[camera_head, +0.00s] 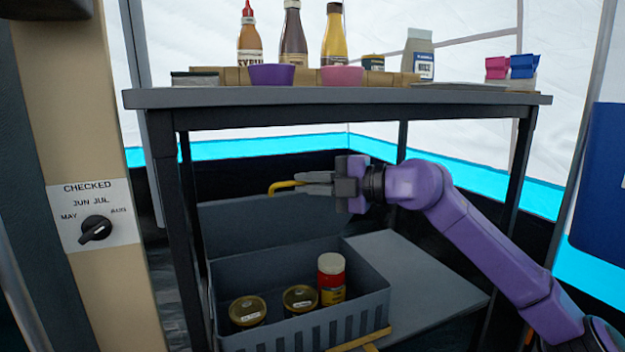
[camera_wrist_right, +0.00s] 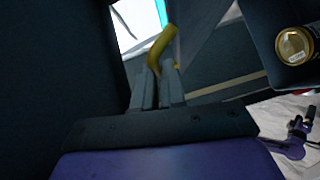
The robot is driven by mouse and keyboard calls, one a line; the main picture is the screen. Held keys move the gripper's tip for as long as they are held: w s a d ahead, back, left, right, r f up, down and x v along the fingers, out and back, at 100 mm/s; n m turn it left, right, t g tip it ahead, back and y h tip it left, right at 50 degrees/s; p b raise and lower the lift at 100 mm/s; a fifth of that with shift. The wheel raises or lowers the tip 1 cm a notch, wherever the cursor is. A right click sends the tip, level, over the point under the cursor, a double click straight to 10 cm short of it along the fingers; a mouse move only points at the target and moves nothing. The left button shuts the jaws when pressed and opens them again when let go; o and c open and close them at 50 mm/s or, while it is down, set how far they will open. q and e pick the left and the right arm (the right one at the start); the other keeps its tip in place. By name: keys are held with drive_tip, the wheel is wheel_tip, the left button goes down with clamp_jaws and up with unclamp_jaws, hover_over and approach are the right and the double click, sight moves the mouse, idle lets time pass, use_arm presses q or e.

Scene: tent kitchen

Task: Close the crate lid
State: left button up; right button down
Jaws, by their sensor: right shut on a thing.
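The open grey crate (camera_head: 300,328) sits low under the table in the head view. Its grey lid (camera_head: 260,222) stands raised at the back, tilted up from the crate. A yellow handle (camera_head: 284,185) is at the lid's upper edge. My right gripper (camera_head: 302,184) is shut on this handle, above the crate. In the right wrist view the handle (camera_wrist_right: 160,48) is between the gripper's fingertips (camera_wrist_right: 161,72). Two gold-lidded tins (camera_head: 248,311) and a red jar with a pale cap (camera_head: 331,278) stand in the crate. My left gripper is not seen in the head view.
The table top (camera_head: 350,97) is above my right gripper and carries bottles, bowls and a carton. Dark table legs (camera_head: 182,230) flank the crate. A bare flat grey surface (camera_head: 420,285) lies to the crate's right. A post with a dial (camera_head: 96,229) stands at left.

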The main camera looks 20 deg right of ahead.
drive_tip(key=shift+a+f, duration=0.35)
drive_tip(key=shift+f, duration=0.25)
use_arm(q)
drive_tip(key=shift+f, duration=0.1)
use_arm(e)
drive_tip(key=c, duration=1.5)
unclamp_jaws()
drive_tip(key=shift+w, duration=0.1)
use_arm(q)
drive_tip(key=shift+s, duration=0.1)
use_arm(e)
drive_tip(key=shift+w, duration=0.1)
drive_tip(key=shift+d, duration=0.1)
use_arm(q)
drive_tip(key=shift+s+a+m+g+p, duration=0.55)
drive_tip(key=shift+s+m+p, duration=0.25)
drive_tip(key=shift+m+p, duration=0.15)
use_arm(e)
drive_tip(key=v, duration=1)
drive_tip(key=shift+d+r, duration=0.15)
drive_tip(key=shift+r, duration=0.25)
